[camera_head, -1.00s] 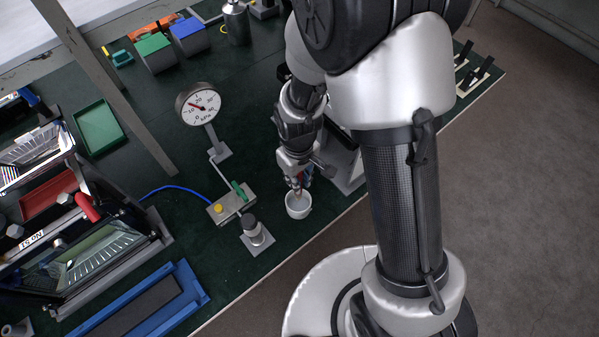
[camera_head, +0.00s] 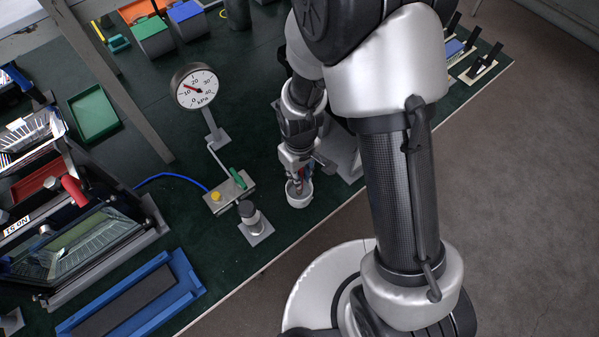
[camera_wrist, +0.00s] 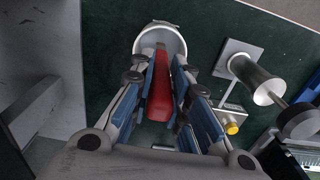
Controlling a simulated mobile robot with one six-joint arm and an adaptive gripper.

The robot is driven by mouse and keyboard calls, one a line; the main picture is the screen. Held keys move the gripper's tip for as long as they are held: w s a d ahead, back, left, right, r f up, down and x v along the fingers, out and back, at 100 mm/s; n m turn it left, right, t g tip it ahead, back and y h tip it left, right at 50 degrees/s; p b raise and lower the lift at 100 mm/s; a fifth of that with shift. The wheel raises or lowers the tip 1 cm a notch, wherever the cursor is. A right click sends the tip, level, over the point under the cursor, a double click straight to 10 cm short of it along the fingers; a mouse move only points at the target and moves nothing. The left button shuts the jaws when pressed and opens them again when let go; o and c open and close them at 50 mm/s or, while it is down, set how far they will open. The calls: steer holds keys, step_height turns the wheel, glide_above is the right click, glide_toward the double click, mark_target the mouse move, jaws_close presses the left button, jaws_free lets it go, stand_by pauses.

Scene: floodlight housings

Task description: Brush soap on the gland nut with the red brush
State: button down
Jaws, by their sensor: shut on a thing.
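My gripper (camera_wrist: 160,100) is shut on the red brush (camera_wrist: 161,88), whose handle lies between the blue-lined fingers in the wrist view. The brush points down into a white cup (camera_wrist: 176,34), and its bristles are hidden inside. In the head view my gripper (camera_head: 299,183) is over the same cup (camera_head: 299,200), near the table's front edge. I cannot clearly make out the gland nut.
A pressure gauge (camera_head: 195,87) stands on a post behind a valve block (camera_head: 229,192) with a blue hose. A small metal post (camera_head: 254,222) is left of the cup. A blue tray (camera_head: 135,300) lies at front left, a green tray (camera_head: 94,112) at back left.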

steer(key=shift+s+f+b, duration=0.1)
steer(key=shift+f+b, duration=0.4)
steer(key=shift+f, duration=0.1)
stand_by(1.6)
steer(key=shift+r, duration=0.1)
steer(key=shift+r+p, duration=2.75)
steer(key=shift+r, duration=0.75)
